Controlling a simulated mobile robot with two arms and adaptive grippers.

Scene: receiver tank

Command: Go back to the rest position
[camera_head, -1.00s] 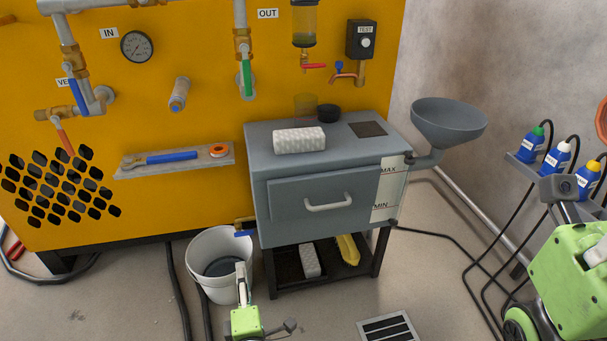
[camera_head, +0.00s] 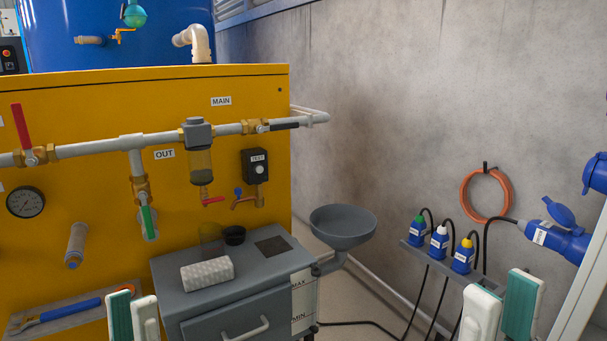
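My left gripper (camera_head: 132,318) shows at the lower left edge of the head view, its two teal-and-white fingers upright and apart with nothing between them. It appears in front of the yellow panel, left of the grey cabinet. My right gripper (camera_head: 501,308) shows at the lower right, fingers also upright, apart and empty. The arms behind both grippers are out of view.
Blue bottles (camera_head: 439,241) stand on a wall shelf. Pipes and valves line the yellow panel (camera_head: 80,105).

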